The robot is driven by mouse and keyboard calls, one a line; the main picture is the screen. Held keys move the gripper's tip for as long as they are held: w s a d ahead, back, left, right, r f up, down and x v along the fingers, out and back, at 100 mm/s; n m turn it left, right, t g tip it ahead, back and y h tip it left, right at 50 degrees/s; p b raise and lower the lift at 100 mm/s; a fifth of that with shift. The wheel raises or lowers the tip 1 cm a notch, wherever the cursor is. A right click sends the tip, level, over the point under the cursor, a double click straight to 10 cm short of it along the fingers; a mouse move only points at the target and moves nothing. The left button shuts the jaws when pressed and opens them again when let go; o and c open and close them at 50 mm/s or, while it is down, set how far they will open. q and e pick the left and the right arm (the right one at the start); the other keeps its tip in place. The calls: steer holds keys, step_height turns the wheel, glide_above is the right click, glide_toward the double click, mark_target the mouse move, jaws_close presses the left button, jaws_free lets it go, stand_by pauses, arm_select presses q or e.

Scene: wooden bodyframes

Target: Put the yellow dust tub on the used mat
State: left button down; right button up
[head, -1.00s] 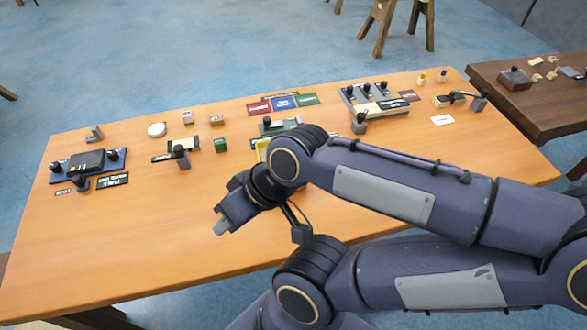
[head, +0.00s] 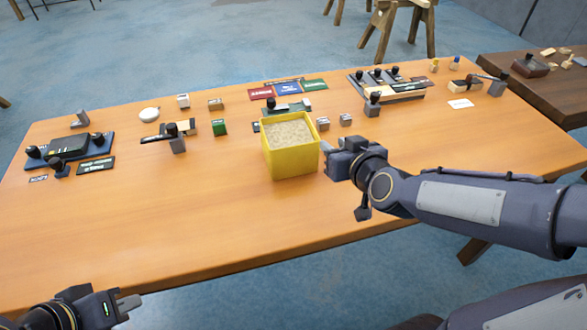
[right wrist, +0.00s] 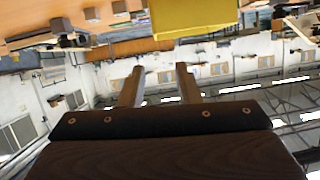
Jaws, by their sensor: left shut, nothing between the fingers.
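The yellow dust tub (head: 292,161) stands upright near the middle of the table, filled with pale dust. My right gripper (head: 328,166) is just right of the tub, its fingers pointing at it. In the right wrist view its fingers (right wrist: 158,78) are apart with nothing between them, and the tub (right wrist: 193,16) is beyond them at the top. My left gripper (head: 128,304) is shut and empty at the lower left, clear of the table's front edge. A red mat (head: 260,93), blue mat (head: 288,88) and green mat (head: 314,85) lie behind the tub; I cannot read which is the used one.
A fixture with black knobs (head: 277,108) and small blocks stand close behind the tub. A green block (head: 219,127) and a knobbed fixture (head: 68,149) are at left, another (head: 388,85) at back right. The table's front (head: 200,220) is bare.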

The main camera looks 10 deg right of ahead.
steer(key=b, duration=0.1)
glide_toward(313, 127)
steer(key=x, duration=0.3)
steer(key=shift+t+h, duration=0.4)
steer(key=shift+f+x, duration=0.15)
steer(key=shift+x, duration=1.45)
steer(key=shift+f+x, duration=0.15)
steer(key=shift+x, duration=1.5)
steer(key=shift+s+a, duration=0.1)
steer(key=shift+a, duration=0.05)
jaws_close()
steer(key=shift+r, duration=0.1)
